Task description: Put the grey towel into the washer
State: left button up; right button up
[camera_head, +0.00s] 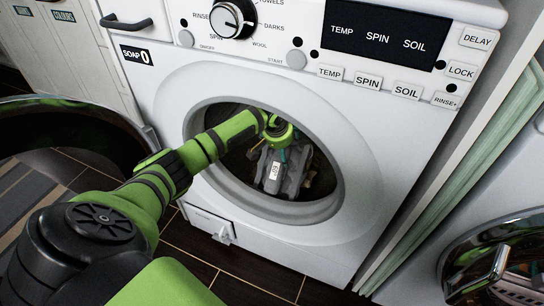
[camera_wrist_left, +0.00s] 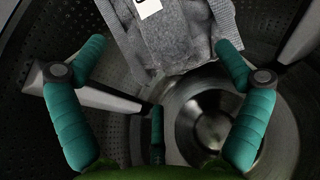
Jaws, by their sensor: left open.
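The grey towel (camera_wrist_left: 178,35), with a white tag, is inside the washer drum. It lies at the top middle of the left wrist view and also shows in the head view (camera_head: 292,180) through the round door opening. My left arm reaches in through the opening of the white washer (camera_head: 345,110). My left gripper (camera_wrist_left: 160,110) is inside the drum with its teal fingers spread open. The towel lies beyond and between the upper fingers, and I see no finger closed on it. My right gripper is in neither view.
The washer's round opening rim (camera_head: 325,205) surrounds my arm. The dark open washer door (camera_head: 70,130) stands at the left. Another appliance with a round door (camera_head: 490,265) is at the lower right. The perforated drum wall (camera_wrist_left: 40,120) encloses the gripper.

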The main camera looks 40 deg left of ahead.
pick_arm(q)
jog(key=shift+s+d+r+p, duration=0.1)
jog(key=shift+s+p, duration=0.1)
jog(key=shift+s, duration=0.35)
jog(key=shift+s+d+r+p, duration=0.1)
jog(key=shift+s+p, duration=0.05)
jog(key=shift+s, duration=0.4)
jog(key=s+d+f+m+h+p, duration=0.1)
jog(key=s+d+f+m, duration=0.1)
jog(key=s+d+f, duration=0.35)
jog(key=s+d+f+m+h+p, duration=0.1)
jog(key=s+d+f, duration=0.1)
jog(key=s+d, duration=0.75)
jog(key=s, duration=0.6)
jog(key=s+d+f+m+g, duration=0.1)
jog(key=s+d, duration=0.1)
jog(key=s, duration=0.6)
jog(key=shift+s+d+f+m+y, duration=0.25)
jog(key=shift+d+m+y, duration=0.05)
jog(key=shift+y, duration=0.1)
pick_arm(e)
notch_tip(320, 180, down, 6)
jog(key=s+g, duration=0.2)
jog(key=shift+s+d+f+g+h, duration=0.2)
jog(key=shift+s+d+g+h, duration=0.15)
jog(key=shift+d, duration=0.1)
pick_arm(q)
jog(key=shift+p, duration=0.85)
